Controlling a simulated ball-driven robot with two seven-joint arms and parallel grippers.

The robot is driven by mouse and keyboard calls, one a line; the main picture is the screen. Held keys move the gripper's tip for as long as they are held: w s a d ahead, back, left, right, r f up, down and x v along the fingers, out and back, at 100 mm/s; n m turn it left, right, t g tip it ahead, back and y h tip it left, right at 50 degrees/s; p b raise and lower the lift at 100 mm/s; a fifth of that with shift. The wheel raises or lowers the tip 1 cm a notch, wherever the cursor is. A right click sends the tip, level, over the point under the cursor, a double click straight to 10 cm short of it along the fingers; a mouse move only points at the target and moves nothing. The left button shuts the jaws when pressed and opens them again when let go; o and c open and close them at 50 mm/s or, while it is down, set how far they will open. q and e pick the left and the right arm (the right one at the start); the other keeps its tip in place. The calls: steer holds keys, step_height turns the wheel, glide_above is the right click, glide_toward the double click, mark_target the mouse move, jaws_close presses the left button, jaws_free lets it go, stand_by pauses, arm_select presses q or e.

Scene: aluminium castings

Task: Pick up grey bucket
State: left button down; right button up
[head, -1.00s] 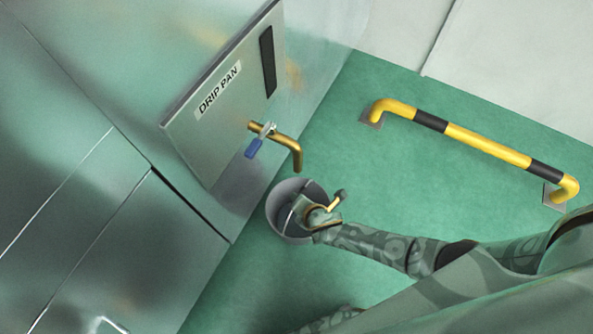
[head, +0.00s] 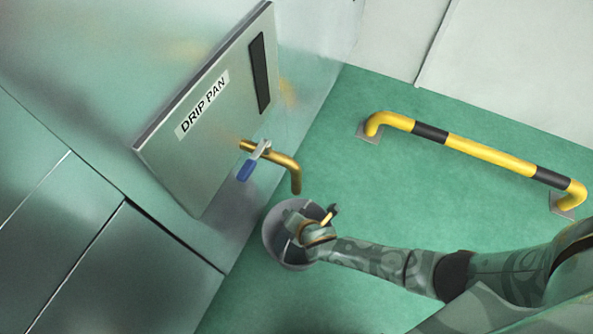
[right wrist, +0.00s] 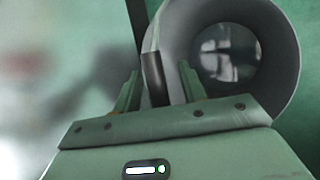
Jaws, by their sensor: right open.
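The grey bucket (head: 271,240) stands on the green floor below the brass tap, in the middle of the head view. My right gripper (head: 295,222) is over its mouth and hides part of it. In the right wrist view the bucket (right wrist: 277,45) fills the upper right. Its handle (right wrist: 151,40) has a dark grip (right wrist: 155,79) that appears between the two fingers of my right gripper (right wrist: 160,78). The fingers are apart, with gaps seen beside the grip. I cannot tell whether either finger touches it. My left gripper is out of view.
A brass tap (head: 275,155) with a blue lever (head: 246,170) sticks out of the metal wall beside the DRIP PAN panel (head: 205,125), just above the bucket. A yellow and black rail (head: 485,152) stands on the right. The floor between is clear.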

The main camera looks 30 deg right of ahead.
jaws_close()
stand_by(1.2)
steer(key=shift+r, duration=0.1)
